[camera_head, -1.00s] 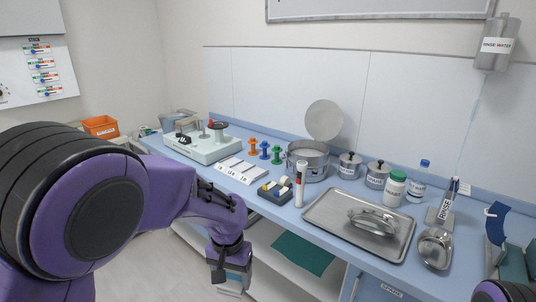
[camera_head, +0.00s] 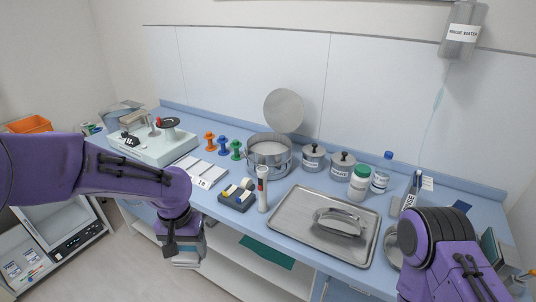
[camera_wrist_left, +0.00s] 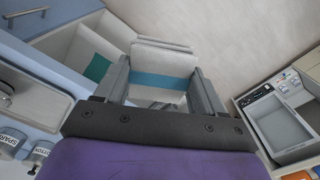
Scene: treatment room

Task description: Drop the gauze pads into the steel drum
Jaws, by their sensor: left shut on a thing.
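The steel drum (camera_head: 268,160) stands on the blue counter, round and open at the top, with its round lid (camera_head: 283,110) raised behind it. My left gripper (camera_head: 187,256) hangs in front of the counter's front edge, lower left of the drum and apart from it. It is shut on gauze pads (camera_head: 186,263), a pale pack only partly visible below the fingers. In the left wrist view the pads (camera_wrist_left: 158,58) are white with a teal band (camera_wrist_left: 160,80), between the two fingers. My right arm shows at the lower right; its gripper is out of view.
A small dark tray (camera_head: 238,200) and an upright marker-like tube (camera_head: 262,190) stand in front of the drum. Lidded steel pots (camera_head: 342,166) and a steel tray (camera_head: 290,222) are to its right. Coloured spools (camera_head: 223,146) and a pale green device (camera_head: 150,148) are to its left.

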